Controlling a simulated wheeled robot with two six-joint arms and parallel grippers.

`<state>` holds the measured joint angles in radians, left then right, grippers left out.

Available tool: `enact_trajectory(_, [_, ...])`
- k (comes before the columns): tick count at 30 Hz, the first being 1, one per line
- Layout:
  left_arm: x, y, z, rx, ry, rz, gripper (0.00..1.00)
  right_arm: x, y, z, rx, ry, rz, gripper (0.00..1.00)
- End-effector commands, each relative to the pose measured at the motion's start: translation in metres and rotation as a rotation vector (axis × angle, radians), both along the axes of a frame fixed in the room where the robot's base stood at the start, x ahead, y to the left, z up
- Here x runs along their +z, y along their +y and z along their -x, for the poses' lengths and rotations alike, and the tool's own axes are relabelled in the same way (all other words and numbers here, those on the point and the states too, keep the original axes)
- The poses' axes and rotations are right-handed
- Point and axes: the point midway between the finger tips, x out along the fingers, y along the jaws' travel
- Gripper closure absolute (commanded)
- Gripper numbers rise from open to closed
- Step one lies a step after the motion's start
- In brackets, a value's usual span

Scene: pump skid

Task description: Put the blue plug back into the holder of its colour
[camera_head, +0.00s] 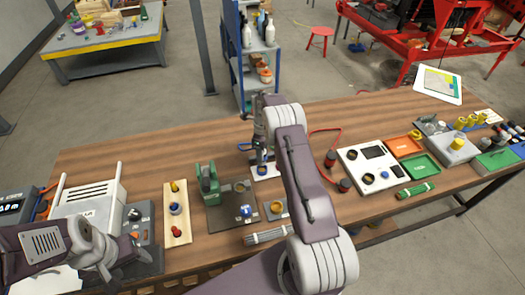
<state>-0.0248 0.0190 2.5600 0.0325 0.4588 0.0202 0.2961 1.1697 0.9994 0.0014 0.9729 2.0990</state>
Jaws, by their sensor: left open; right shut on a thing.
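My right gripper (262,158) points down over a small white plate (272,173) near the middle of the table. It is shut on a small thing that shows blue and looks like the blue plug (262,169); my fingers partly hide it. I cannot tell whether the plug touches the plate. A pale wooden board (178,238) to the left bears a yellow piece (174,186), a blue round piece (175,208) and a red piece (176,229); the blue one looks like the blue holder. My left gripper (128,258) is open and empty at lower left.
A green pump (208,180) on a dark plate (222,218) stands between the wooden board and my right arm. A grey control box (139,222) is left of the board. White panel (352,158), orange tray (402,145) and green tray (420,166) are at right.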

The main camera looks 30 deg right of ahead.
Motion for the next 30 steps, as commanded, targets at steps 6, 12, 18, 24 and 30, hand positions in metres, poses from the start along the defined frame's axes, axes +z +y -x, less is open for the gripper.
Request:
enact_trajectory(6, [-0.013, 0.0, 0.0, 0.0, 0.0, 0.0, 0.41, -0.02, 0.0, 0.0, 0.0, -0.001, 0.001, 1.0])
enact_trajectory(12, [-0.012, 0.0, 0.0, 0.0, 0.0, 0.0, 0.41, -0.018, 0.0, 0.0, 0.0, -0.001, 0.001, 1.0])
enact_trajectory(18, [-0.012, 0.0, 0.0, 0.0, 0.0, 0.0, 0.41, -0.018, 0.0, 0.0, 0.0, -0.001, 0.001, 1.0])
enact_trajectory(24, [-0.012, 0.0, 0.0, 0.0, 0.0, 0.0, 0.41, -0.018, 0.0, 0.0, 0.0, -0.001, 0.001, 1.0])
enact_trajectory(30, [-0.014, 0.0, 0.0, 0.0, 0.0, 0.0, 0.41, -0.018, 0.0, 0.0, 0.0, -0.001, 0.001, 1.0])
